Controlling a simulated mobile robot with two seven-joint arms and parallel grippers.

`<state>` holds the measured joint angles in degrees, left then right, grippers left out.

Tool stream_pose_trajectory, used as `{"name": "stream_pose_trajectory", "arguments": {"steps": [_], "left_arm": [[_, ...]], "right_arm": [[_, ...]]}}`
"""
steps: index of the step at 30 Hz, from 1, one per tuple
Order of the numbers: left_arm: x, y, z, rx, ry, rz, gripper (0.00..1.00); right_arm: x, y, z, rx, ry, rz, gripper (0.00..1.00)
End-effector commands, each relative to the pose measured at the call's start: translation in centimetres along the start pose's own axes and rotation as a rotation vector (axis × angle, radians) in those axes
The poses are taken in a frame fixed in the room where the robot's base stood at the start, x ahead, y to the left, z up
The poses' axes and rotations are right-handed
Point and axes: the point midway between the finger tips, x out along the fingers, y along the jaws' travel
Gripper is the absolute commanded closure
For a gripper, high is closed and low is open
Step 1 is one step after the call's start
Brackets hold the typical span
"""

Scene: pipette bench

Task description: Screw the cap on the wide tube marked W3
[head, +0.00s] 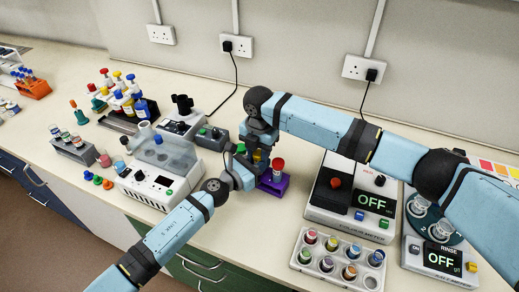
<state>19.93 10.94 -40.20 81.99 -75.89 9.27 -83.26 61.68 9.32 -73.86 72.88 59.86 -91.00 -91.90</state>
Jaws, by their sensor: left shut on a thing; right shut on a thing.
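A small purple rack (273,185) stands on the bench near the middle, with a red-topped tube (278,165) upright in it. My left gripper (247,165) reaches in from the front left and is shut at the rack's left side, apparently on a wide tube. My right gripper (259,150) comes down from above, just beside it, shut apparently on the cap. A bit of yellow shows between the two grippers. The fingers and my own arms hide most of the held things. No W3 mark can be read at this size.
A white machine with a clear lid (160,165) stands close left of the grippers. A small grey box (213,138) is behind them. A scale-like device (350,195) stands right. A white rack of coloured vials (338,260) is in front. Loose caps (97,180) lie at left.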

Motion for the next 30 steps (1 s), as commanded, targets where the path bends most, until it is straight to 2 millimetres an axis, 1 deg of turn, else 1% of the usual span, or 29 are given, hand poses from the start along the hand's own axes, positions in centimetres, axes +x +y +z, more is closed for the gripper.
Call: {"name": "stream_pose_trajectory", "arguments": {"steps": [1, 9, 15, 22, 30], "left_arm": [[0.11, -0.29, 0.27, -0.002, -0.007, -0.006, 1.0], [0.17, -0.41, 0.42, -0.003, -0.01, -0.009, 1.0], [0.21, -0.47, 0.49, -0.004, -0.012, -0.01, 1.0], [0.24, -0.49, 0.54, -0.004, -0.012, -0.011, 1.0], [0.24, -0.39, 0.59, -0.003, -0.012, -0.009, 1.0]], "right_arm": [[0.97, -0.34, 0.02, 0.004, 0.002, -0.01, 0.87], [1.28, -0.46, 0.05, 0.006, 0.002, -0.013, 0.87], [1.27, -0.5, 0.12, 0.008, 0.001, -0.014, 0.87], [0.56, -0.56, 0.13, 0.01, 0.002, -0.017, 0.87], [0.37, -0.52, 0.12, 0.009, 0.003, -0.017, 0.87]]}}
